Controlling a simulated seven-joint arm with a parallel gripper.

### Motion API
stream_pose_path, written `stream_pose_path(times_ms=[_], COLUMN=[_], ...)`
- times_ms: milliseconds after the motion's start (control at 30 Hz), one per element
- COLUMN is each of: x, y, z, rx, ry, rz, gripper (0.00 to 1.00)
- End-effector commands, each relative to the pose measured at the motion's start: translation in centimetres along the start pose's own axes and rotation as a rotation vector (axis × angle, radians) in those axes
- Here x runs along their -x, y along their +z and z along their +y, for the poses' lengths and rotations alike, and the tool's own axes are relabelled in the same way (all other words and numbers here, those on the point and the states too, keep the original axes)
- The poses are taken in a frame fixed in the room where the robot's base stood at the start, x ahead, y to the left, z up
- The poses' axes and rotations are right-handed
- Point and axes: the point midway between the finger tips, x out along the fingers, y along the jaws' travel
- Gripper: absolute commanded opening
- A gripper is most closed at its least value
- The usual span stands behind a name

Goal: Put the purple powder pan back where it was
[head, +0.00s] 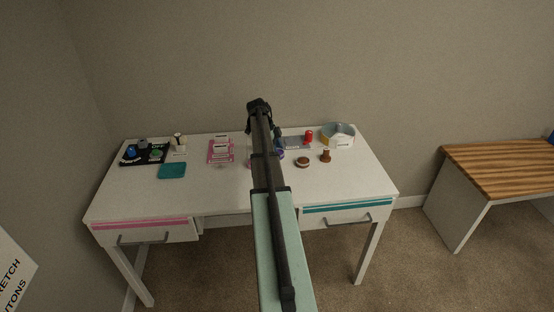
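My arm reaches from the bottom of the head view over the middle of the white desk (220,190).
Left on the desk are a black tray (130,159), a teal square (172,171) and a pink palette (221,156). Right are a grey item (296,143), a red item (309,136), brown items (303,162) and a round white container (338,141). The desk's front is mostly clear. A wooden-topped bench (500,155) stands right.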

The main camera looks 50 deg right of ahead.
Motion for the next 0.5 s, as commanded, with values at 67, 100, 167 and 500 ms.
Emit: stream_pose_path(times_ms=[67,100,167,500], x=[-0.6,-0.8,-1.1,-3.9], y=[0.2,0.3,0.5,1.6], z=[0.0,0.0,0.0,0.0], rx=[0.0,0.001,0.001,0.001], ry=[-0.001,-0.001,-0.001,-0.001], rz=[0.0,0.0,0.0,0.0], gripper=[0.32,0.32,0.32,0.32])
